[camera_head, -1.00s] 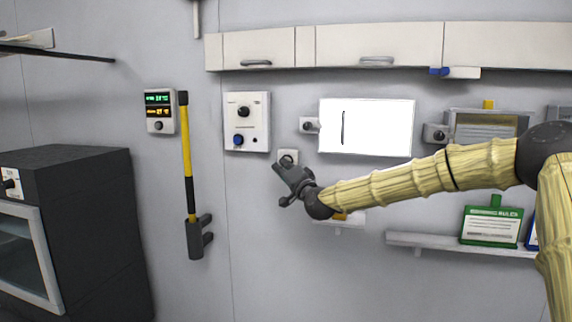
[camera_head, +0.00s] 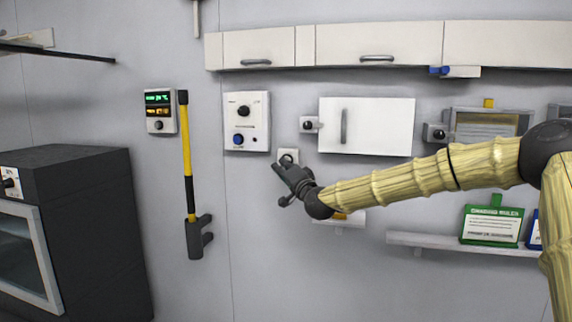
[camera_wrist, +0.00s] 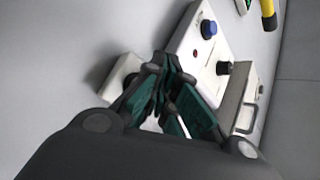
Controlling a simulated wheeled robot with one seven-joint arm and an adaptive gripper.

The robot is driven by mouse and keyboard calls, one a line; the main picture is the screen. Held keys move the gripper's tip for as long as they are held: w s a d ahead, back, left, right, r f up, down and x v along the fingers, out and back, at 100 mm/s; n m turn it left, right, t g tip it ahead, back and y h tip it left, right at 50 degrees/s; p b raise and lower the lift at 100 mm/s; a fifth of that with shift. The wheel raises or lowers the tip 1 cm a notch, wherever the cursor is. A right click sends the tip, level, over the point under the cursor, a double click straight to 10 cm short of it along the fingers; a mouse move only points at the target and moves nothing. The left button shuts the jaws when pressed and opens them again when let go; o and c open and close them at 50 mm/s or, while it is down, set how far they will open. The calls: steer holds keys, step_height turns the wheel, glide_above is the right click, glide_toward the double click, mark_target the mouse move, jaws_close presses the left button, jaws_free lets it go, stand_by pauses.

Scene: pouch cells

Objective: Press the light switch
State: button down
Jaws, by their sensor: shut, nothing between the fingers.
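A small white wall plate with a round dark-rimmed part, which looks like the light switch (camera_head: 290,152), is on the wall right of the knob panel. My gripper (camera_head: 279,170) is in front of its lower part and hides some of it. In the wrist view, my gripper's fingers (camera_wrist: 165,75) are together and empty, beside a white box-like plate (camera_wrist: 120,76) that appears to be the same switch. Whether the fingertips touch it I cannot tell.
A white panel (camera_head: 258,110) with a black knob and a blue knob is left of my gripper. A white box (camera_head: 380,128) with a handle is to the right. A yellow-handled tool (camera_head: 187,150) hangs at left, near a dark oven (camera_head: 90,200). Shelves hold signs below.

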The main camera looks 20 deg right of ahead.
steer(key=shift+s+a, duration=0.15)
steer(key=shift+s, duration=0.05)
steer(key=s+a, duration=0.1)
steer(key=s+a+b, duration=0.1)
steer(key=s, duration=0.1)
steer(key=s+a, duration=0.1)
steer(key=shift+s+a, duration=0.1)
steer(key=shift+s, duration=0.3)
stand_by(0.4)
stand_by(1.0)
